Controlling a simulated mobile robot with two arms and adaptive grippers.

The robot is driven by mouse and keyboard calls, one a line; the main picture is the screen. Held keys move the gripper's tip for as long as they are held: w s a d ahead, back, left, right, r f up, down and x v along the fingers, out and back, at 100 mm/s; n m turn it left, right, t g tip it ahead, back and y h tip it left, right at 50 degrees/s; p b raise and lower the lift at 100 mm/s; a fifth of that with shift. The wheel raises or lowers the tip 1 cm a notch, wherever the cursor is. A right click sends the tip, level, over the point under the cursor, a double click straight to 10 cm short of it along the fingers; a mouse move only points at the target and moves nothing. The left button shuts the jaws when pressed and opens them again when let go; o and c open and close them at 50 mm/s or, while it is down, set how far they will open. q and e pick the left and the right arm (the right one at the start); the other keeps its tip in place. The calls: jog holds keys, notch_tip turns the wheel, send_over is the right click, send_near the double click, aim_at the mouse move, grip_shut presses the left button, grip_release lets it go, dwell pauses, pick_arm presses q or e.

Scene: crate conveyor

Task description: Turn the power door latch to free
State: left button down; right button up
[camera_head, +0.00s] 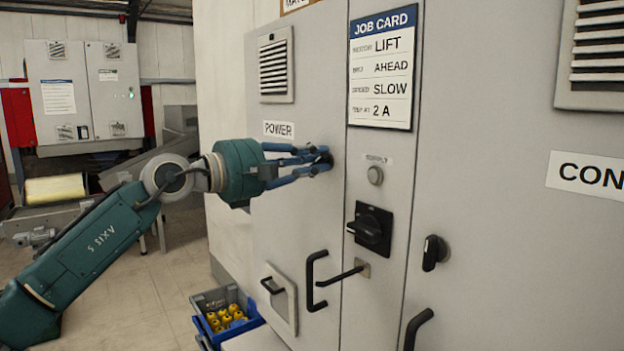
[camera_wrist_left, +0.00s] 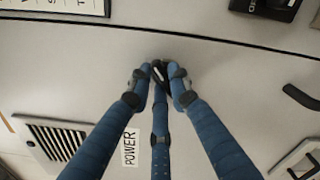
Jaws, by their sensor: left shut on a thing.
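The power door (camera_head: 305,215) is a grey cabinet door with a POWER label (camera_head: 279,130), and it looks closed. My left gripper (camera_head: 320,160) reaches in from the left to the door's right edge, just right of the label. Its blue fingers are shut on the black power door latch (camera_wrist_left: 161,75), which shows between the fingertips in the left wrist view. The fingers hide most of the latch, so I cannot tell which way it is turned. My right gripper is not in view.
Right of the power door are a job card (camera_head: 381,68), a round button (camera_head: 375,175), a black rotary switch (camera_head: 370,228) and a similar latch (camera_head: 434,253) on the control door. Handles (camera_head: 318,283) stick out below.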

pick_arm(q)
jog(key=m+b, duration=0.2)
jog(key=m, duration=0.1)
jog(key=shift+s+d+f+m, duration=0.1)
jog(key=shift+f+m, duration=0.05)
jog(key=shift+m, duration=0.15)
jog(key=shift+m+b, duration=0.65)
jog(key=shift+m, duration=1.25)
jog(key=shift+s, duration=0.1)
jog(key=shift+d, duration=0.1)
jog(key=c, duration=1.6)
grip_release()
jog(key=shift+s+a, duration=0.2)
jog(key=shift+a, duration=0.2)
jog(key=v, duration=1.1)
jog(key=shift+s, duration=0.1)
